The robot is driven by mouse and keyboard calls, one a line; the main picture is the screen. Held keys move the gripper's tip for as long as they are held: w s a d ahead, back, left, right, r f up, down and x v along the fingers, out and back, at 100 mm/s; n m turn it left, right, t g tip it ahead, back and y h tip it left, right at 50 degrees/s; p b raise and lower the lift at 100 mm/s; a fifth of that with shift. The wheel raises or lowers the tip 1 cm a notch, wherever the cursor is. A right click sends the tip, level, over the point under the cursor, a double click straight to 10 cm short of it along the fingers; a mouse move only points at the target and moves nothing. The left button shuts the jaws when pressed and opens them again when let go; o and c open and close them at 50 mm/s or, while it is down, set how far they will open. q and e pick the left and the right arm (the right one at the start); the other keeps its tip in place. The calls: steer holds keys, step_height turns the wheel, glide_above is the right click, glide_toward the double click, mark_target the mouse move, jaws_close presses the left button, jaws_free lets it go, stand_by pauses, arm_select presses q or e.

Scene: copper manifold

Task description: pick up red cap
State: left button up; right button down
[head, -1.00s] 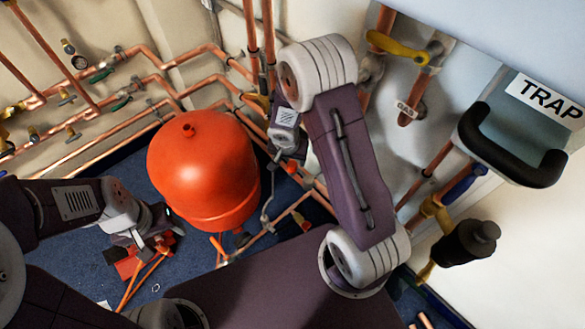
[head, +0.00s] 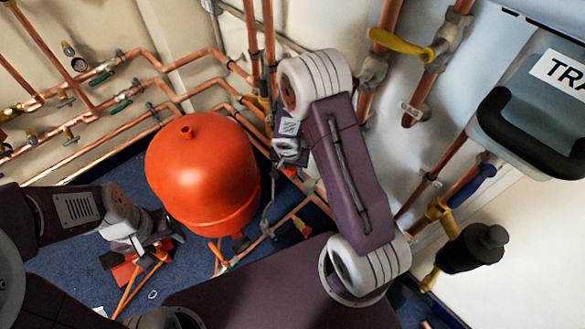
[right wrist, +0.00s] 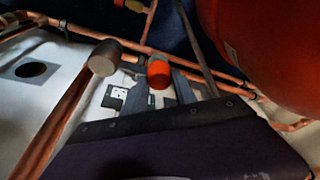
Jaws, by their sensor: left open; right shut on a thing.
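The red cap (right wrist: 158,74) is a small orange-red cylinder with a greyish top in the right wrist view. It sits between the fingertips of my right gripper (right wrist: 155,88), which is shut on it. In the head view my right gripper (head: 288,162) points down just right of the large red tank, and only a small red patch of the cap (head: 290,172) shows. My left gripper (head: 158,248) is open at lower left, over red and copper-coloured parts on the blue floor; its fingertips are partly hidden.
The large red tank (head: 200,170) stands between my two grippers. Copper pipes run along the wall and low around the tank. A yellow lever valve (head: 405,46), a black-handled case (head: 550,75) and a black fitting (head: 472,248) are at right. An orange-tipped piece (head: 303,226) lies near the low pipes.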

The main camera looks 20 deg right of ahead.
mark_target(292, 168)
step_height(292, 168, up, 4)
steer(key=p, duration=0.3)
steer(key=shift+r, duration=0.1)
steer(key=s+d+r, duration=0.3)
steer(key=s+r, duration=0.3)
steer(key=s, duration=0.5)
steer(key=shift+d+r+b, duration=0.3)
steer(key=shift+r+b, duration=0.05)
steer(key=shift+b, duration=0.1)
step_height(292, 168, up, 4)
steer(key=p, duration=0.4)
steer(key=shift+r, duration=0.25)
